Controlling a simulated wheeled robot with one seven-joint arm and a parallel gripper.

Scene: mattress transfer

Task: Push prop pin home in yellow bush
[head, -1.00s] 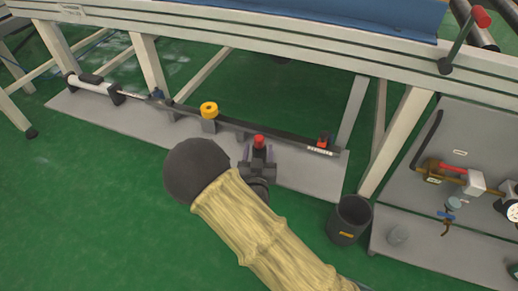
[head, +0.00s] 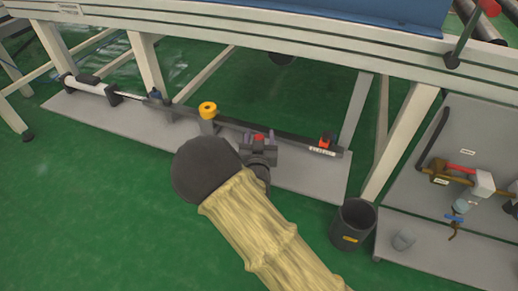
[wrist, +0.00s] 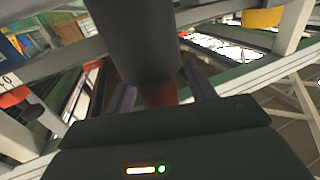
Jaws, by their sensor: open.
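The yellow bush (head: 207,109) is a ring on a grey post at the dark bar; a yellow part at the top right of the wrist view (wrist: 262,18) appears to be it. A red piece (head: 259,137) shows at my gripper (head: 258,146), to the right of the bush. In the wrist view the red piece (wrist: 159,96) lies between the two fingers of my open gripper (wrist: 158,95), under a large dark cylinder (wrist: 140,40). I cannot tell whether this is the prop pin or whether the fingers touch it. No pin is clearly visible in the bush.
The dark bar (head: 285,136) runs along a grey base plate (head: 310,178) under a bench frame (head: 290,35). A red block (head: 326,139) sits near its right end. A dark bin (head: 353,222) and a valve panel (head: 450,200) stand at the right. Green floor is free at left.

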